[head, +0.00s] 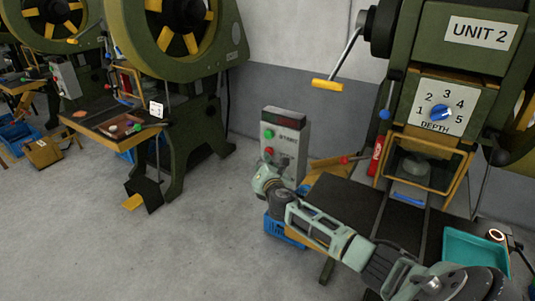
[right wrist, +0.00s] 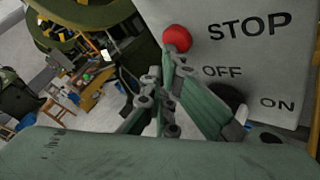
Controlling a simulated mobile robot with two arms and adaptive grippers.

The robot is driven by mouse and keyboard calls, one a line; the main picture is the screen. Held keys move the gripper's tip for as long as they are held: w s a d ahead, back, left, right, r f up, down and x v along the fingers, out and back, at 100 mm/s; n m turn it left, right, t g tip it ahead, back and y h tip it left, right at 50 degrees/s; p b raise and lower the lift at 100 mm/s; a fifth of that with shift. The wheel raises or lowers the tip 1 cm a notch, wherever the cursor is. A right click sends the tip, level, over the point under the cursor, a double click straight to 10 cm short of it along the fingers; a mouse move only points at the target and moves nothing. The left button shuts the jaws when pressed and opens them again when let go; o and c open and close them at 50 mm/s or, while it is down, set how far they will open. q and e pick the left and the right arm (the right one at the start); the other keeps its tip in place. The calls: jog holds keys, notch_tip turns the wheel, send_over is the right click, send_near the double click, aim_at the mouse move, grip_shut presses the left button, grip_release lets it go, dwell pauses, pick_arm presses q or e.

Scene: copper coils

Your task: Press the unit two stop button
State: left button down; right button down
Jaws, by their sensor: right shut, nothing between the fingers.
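The control box (head: 292,135) of unit two is grey, with a green button above a red stop button (head: 269,151). In the right wrist view the red stop button (right wrist: 177,39) sits beside the word STOP on the pale panel (right wrist: 265,65). My right gripper (head: 263,172) is shut and empty, just below the red button in the head view. Its fingertips (right wrist: 169,58) appear right at the lower edge of the button in the wrist view; I cannot tell whether they touch it. My left gripper is not in view.
The UNIT 2 machine (head: 450,60) stands at the right, with a depth dial (head: 441,112) and a crank handle (head: 328,84). A dark table (head: 345,200) and a teal tray (head: 475,248) lie beside my arm. A blue crate (head: 283,230) is below the box. Another green press (head: 185,50) stands left.

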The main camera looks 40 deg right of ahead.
jog(key=shift+d, duration=0.15)
jog(key=shift+r, duration=0.1)
jog(key=shift+s+a+p, duration=0.35)
jog(key=shift+a+p, duration=0.05)
jog(key=shift+a, duration=0.45)
jog(key=shift+a, duration=0.1)
jog(key=a, duration=0.1)
jog(key=s+a+p, duration=0.1)
jog(key=a, duration=0.1)
jog(key=s+a, duration=0.1)
jog(key=shift+a+p, duration=0.25)
jog(key=shift+p, duration=0.05)
dwell(0.8)
